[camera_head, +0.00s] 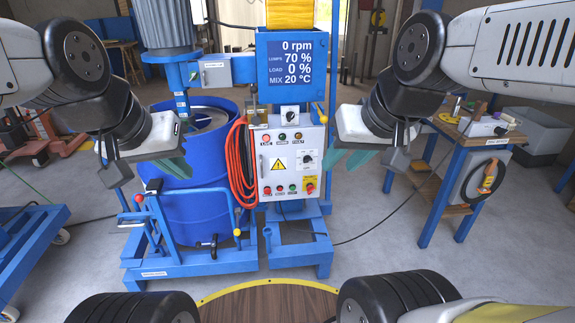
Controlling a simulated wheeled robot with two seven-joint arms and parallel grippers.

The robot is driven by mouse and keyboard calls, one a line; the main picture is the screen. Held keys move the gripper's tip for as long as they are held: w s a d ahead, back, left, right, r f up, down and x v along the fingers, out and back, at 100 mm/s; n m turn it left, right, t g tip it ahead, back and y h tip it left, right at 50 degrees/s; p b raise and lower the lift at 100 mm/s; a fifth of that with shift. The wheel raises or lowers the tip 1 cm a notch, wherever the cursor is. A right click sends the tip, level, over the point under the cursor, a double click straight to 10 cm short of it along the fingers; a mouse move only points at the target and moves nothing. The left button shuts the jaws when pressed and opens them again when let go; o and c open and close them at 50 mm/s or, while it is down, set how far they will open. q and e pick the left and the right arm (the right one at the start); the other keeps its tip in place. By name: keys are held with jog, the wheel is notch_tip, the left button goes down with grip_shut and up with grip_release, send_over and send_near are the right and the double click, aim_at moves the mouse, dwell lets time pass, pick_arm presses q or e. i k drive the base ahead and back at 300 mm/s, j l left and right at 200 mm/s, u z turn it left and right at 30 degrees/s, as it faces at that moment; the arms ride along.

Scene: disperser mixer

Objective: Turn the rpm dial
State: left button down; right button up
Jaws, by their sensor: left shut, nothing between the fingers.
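The grey control panel (274,178) of the mixer faces me. A dark knob on a pale plate (289,113) sits at its top. A second small dark dial (306,159) with markings is on its right side. I cannot read which of them is the rpm dial. The blue display (291,62) above reads 0 rpm, 70 %, 0 % and 20 °C. My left gripper (178,164) is shut and empty, left of the panel in front of the blue drum. My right gripper (348,162) is right of the panel, apart from both dials; its finger gap is unclear.
A blue drum (190,210) stands in the mixer's blue frame (205,262). A coiled orange hose (240,165) hangs at the panel's left edge. A blue-legged workbench (455,150) with tools stands at right. Free space shows between the panel and my grippers.

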aim_at(307, 159)
jog(key=i+l, duration=0.15)
jog(key=l, duration=0.2)
jog(key=i+l, duration=0.1)
jog(key=l, duration=0.3)
jog(key=i+l, duration=0.15)
jog(key=l, duration=0.2)
jog(key=u, duration=0.05)
